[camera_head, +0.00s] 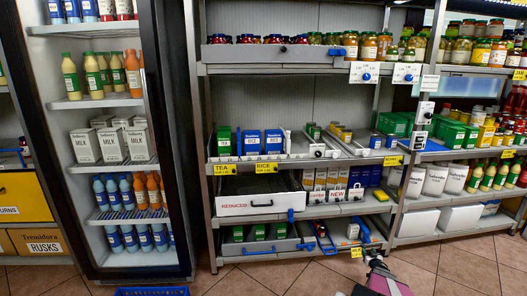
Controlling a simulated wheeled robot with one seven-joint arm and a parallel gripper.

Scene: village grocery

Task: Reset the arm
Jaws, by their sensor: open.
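My gripper (374,262) shows low in the view, right of the middle, in front of the bottom shelf of the middle rack.
A fridge (176,130) with bottles and milk cartons stands at left. The middle rack (290,69) holds boxes, jars and a drawer marked REDUCED (262,204). More stocked shelves stand at right. A blue basket (152,291) is at the bottom edge. Tiled floor (450,268) is clear at right.

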